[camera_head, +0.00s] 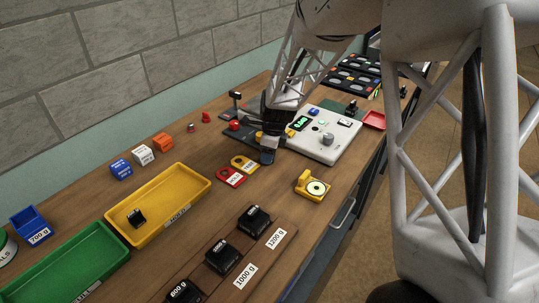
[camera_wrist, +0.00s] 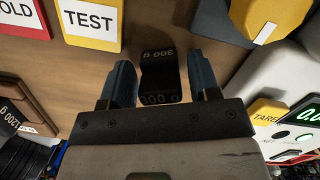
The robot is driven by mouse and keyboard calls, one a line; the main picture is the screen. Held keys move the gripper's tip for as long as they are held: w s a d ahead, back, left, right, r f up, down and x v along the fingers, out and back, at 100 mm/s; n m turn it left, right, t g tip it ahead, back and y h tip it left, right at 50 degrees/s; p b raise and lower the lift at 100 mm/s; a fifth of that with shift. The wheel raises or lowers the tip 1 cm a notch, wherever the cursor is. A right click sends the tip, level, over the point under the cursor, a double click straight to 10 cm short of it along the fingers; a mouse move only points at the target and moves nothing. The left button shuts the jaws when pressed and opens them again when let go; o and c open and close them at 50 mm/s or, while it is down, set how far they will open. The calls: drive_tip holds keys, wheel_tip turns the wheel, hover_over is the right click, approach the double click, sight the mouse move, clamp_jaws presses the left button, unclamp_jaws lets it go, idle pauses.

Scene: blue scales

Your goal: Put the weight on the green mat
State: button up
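A black weight marked 300 g (camera_wrist: 160,75) is on the wooden table in the wrist view, between the two fingers of my gripper (camera_wrist: 159,72). The fingers are apart, with a narrow gap visible on each side of the weight. In the head view my gripper (camera_head: 269,150) is low over the table, just left of the white scale; the weight is hidden there. I see no flat green mat for certain. A green tray (camera_head: 70,258) with raised walls is at lower left, and part of a green-rimmed round thing (camera_head: 8,247) shows at the left edge.
A yellow tray (camera_head: 180,181) holds a small black weight. Larger black weights stand in a wooden rack (camera_head: 262,255). Red and yellow tags (camera_head: 231,177) lie near my gripper. The white scale (camera_head: 330,150) and a yellow tape-like device (camera_head: 312,187) are to the right. Coloured blocks (camera_head: 143,154) line the back.

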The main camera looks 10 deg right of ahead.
clamp_jaws()
drive_tip(key=shift+r, duration=0.1)
drive_tip(key=shift+r, duration=0.8)
wheel_tip(320, 180, up, 2)
drive_tip(key=shift+s, duration=0.15)
drive_tip(key=s, duration=0.5)
drive_tip(key=s+d, duration=0.1)
drive_tip(key=s, duration=0.4)
drive_tip(key=s+r, duration=0.1)
drive_tip(key=s, duration=0.4)
drive_tip(key=shift+s+d+r, duration=0.1)
drive_tip(key=shift+s+d, duration=0.1)
drive_tip(key=shift+s, duration=0.15)
